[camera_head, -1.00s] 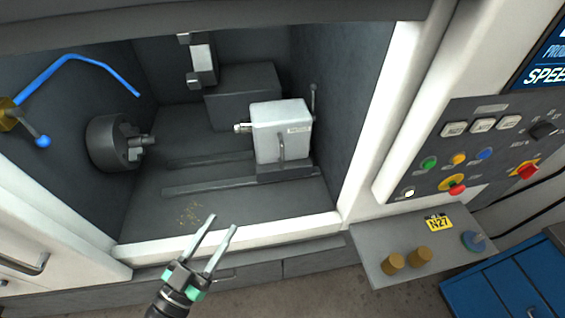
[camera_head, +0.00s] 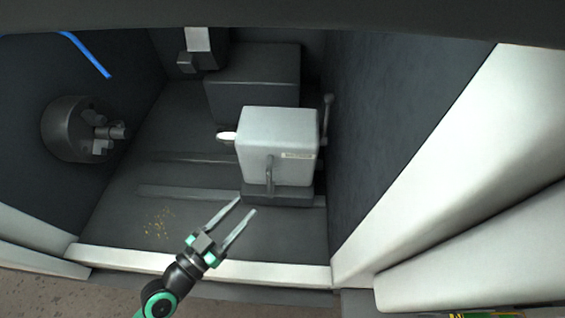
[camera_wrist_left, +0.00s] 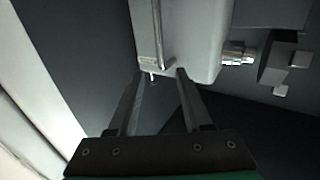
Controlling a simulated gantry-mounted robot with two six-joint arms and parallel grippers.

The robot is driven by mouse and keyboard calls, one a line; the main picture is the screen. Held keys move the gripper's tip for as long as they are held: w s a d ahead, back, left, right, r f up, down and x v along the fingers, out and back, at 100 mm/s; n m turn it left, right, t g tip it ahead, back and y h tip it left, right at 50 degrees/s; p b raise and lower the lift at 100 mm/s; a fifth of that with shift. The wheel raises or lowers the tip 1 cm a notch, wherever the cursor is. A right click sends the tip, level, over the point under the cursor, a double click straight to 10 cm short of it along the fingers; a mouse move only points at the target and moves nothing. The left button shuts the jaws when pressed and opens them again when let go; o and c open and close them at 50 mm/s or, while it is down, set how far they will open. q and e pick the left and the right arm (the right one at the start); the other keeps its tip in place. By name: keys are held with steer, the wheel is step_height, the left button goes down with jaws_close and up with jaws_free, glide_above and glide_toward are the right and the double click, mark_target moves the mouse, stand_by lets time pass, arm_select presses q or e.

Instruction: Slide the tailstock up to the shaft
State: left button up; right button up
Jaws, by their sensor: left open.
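The tailstock (camera_head: 278,138) is a pale grey block on a dark base (camera_head: 280,195) at the right of the lathe bed. Its short nose (camera_head: 227,136) points left toward the round dark chuck (camera_head: 70,128). A small piece (camera_head: 118,131) sticks out of the chuck; I cannot tell whether it is the shaft. A gap separates nose and chuck. A thin lever (camera_head: 269,173) hangs on the tailstock's front. My left gripper (camera_head: 246,206) is open and empty, below and left of this lever. In the left wrist view, the lever (camera_wrist_left: 157,35) lies beyond the fingertips (camera_wrist_left: 160,71).
A dark box (camera_head: 252,85) stands behind the tailstock. A pale-topped tool holder (camera_head: 200,45) is at the back. A white sill (camera_head: 270,274) and right door frame (camera_head: 440,160) bound the opening. The bed between chuck and tailstock is clear.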

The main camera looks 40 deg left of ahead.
mark_target(268, 181)
arm_select(q)
steer(key=w+p, duration=0.1)
steer(key=w, duration=0.2)
steer(key=w+a+p, duration=0.1)
steer(key=w+p, duration=0.1)
steer(key=w, duration=0.2)
steer(key=w+p, duration=0.1)
steer(key=w, duration=0.2)
steer(key=shift+w+a+r+p, duration=0.15)
steer(key=shift+w+a+p, duration=0.1)
steer(key=shift+p, duration=0.1)
steer(key=shift+w, duration=0.35)
jaws_close()
stand_by(0.6)
